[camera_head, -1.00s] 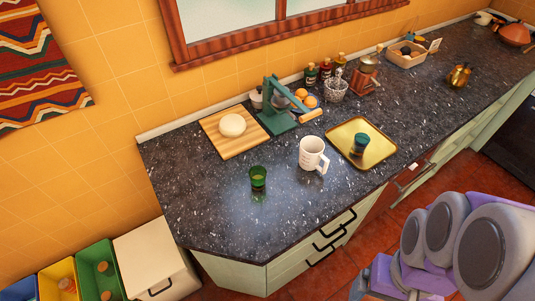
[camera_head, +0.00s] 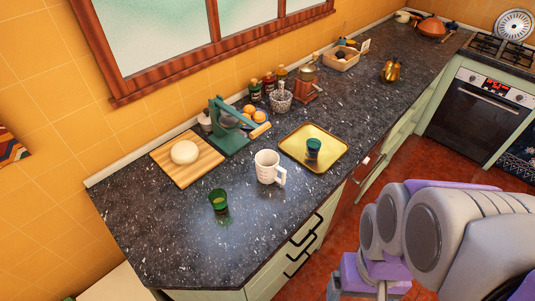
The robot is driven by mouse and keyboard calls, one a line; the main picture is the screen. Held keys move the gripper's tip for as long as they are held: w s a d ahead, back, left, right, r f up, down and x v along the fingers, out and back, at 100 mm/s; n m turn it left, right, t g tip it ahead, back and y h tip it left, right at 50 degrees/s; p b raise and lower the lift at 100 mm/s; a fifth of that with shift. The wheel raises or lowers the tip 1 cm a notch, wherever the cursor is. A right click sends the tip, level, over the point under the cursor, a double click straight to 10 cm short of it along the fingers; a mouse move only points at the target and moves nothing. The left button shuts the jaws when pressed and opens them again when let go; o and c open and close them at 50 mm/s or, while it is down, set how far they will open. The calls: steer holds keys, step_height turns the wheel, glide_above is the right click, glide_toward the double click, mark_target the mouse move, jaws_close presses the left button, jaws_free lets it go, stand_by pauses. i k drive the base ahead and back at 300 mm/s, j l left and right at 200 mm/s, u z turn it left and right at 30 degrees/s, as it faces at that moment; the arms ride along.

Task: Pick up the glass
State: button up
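A small green glass (camera_head: 218,200) stands upright on the dark speckled counter (camera_head: 180,235), near its left end. A second blue-green glass (camera_head: 313,148) stands on a golden square tray (camera_head: 325,163) to the right. A white mug (camera_head: 268,166) stands between the two. My arm is at the lower right, in front of the counter and apart from both glasses. Its purple and grey end (camera_head: 370,278) is cut off by the bottom edge, and I cannot see whether its fingers are open.
A wooden board (camera_head: 190,177) with dough and a green press (camera_head: 230,130) stand behind the green glass. Bottles, a glass bowl (camera_head: 280,100) and a red-brown grinder (camera_head: 306,90) line the wall. The counter's front left is clear. An oven (camera_head: 476,112) stands at the far right.

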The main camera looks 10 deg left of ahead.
mark_target(217, 197)
steer(key=k+u, duration=0.1)
steer(key=u, duration=0.75)
steer(key=k+u, duration=0.15)
steer(key=u, duration=0.25)
steer(key=k+u, duration=0.1)
steer(key=u, duration=0.3)
